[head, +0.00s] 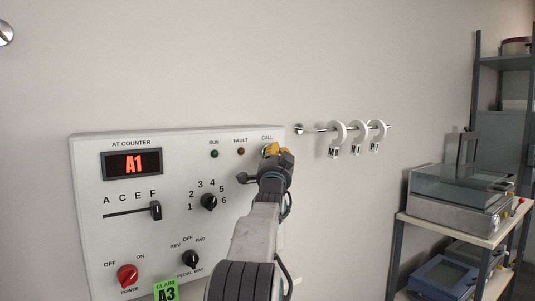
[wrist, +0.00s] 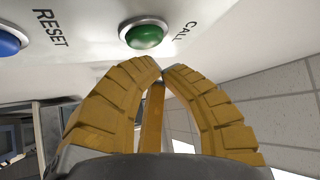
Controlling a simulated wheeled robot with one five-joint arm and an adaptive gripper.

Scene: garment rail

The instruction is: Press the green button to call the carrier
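The green button (wrist: 146,36), in a silver ring beside the word CALL, shows at the top of the wrist view. In the head view my gripper covers it, below the CALL label at the panel's upper right. My gripper (head: 270,150) has yellow ribbed fingers. In the wrist view its fingertips (wrist: 161,72) come together with nothing seen between them. They appear just short of the button, with a small gap in the picture; the exact depth is hard to tell.
A blue RESET button (wrist: 9,41) sits left of the green one in the wrist view. The panel also has a slider (head: 155,210), black knobs (head: 208,201), and a red power knob (head: 127,275). A rail with hooks (head: 338,138) is right of the panel; shelves (head: 465,215) stand further right.

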